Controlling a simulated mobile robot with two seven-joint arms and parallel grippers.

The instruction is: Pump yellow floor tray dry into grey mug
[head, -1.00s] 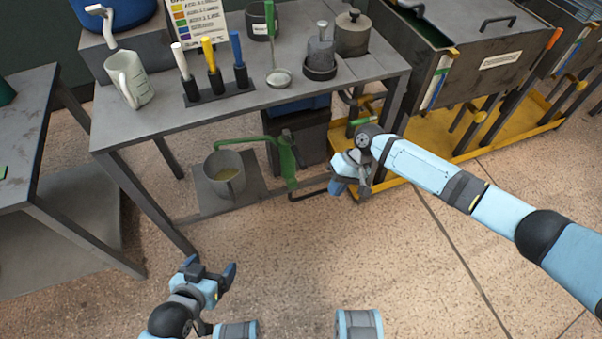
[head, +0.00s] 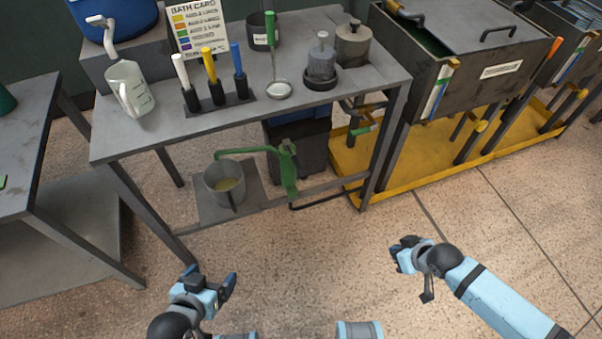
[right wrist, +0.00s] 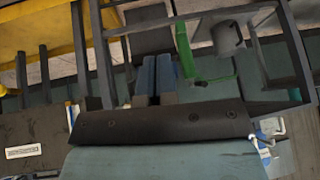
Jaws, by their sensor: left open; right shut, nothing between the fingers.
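The yellow floor tray (head: 430,150) lies on the floor under the dark tanks at the right. The grey mug (head: 226,190) stands on a low plate under the bench and holds some yellowish liquid. A green hand pump (head: 287,170) stands beside it, its spout reaching over the mug; a dark hose runs from its foot toward the tray. My left gripper (head: 232,283) is open and empty above the floor, in front of the bench. My right gripper (head: 397,252) is shut and empty above the floor, away from the pump. Its blue fingers (right wrist: 155,75) show together in the right wrist view.
A bench (head: 300,92) stands over the pump and mug. On it are a measuring jug (head: 128,88), a rack of coloured handles (head: 216,97), a ladle (head: 279,88) and pots. A dark bin (head: 300,145) stands behind the pump. The floor in front is clear.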

